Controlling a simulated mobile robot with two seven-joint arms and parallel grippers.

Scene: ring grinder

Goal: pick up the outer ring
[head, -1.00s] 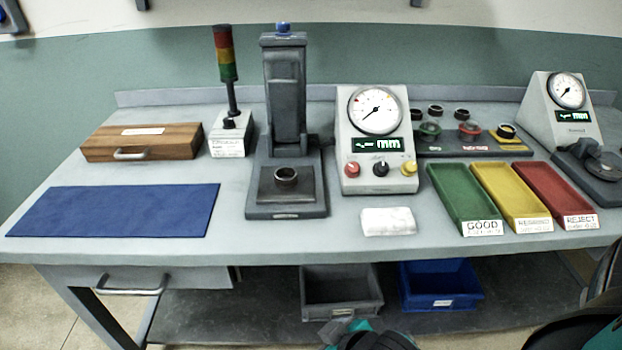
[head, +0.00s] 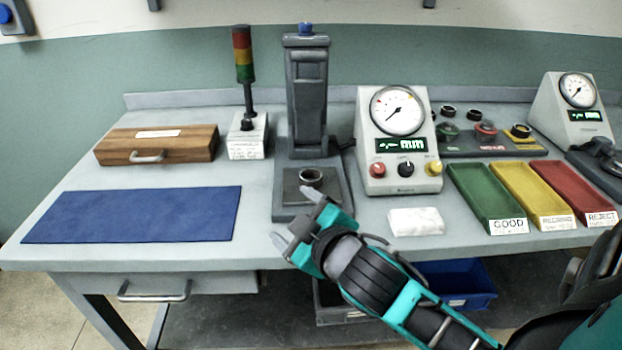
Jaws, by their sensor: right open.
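A small dark metal ring (head: 311,177) sits on the base plate of the grey column stand (head: 307,95), and its open top shows. I take it to be the outer ring. My right gripper (head: 300,221) is open and empty, with its two fingers spread, in front of the stand near the table's front edge. In the picture it is just below the ring and apart from it. Part of the stand's front edge is hidden behind the gripper. My left gripper is out of view.
A dial gauge box (head: 398,140) and white cloth (head: 416,222) lie right of the stand. Green (head: 486,195), yellow (head: 537,190) and red (head: 580,190) trays stand farther right. A blue mat (head: 130,214) and wooden case (head: 155,145) are left. Several other rings sit on a dark rack (head: 490,148).

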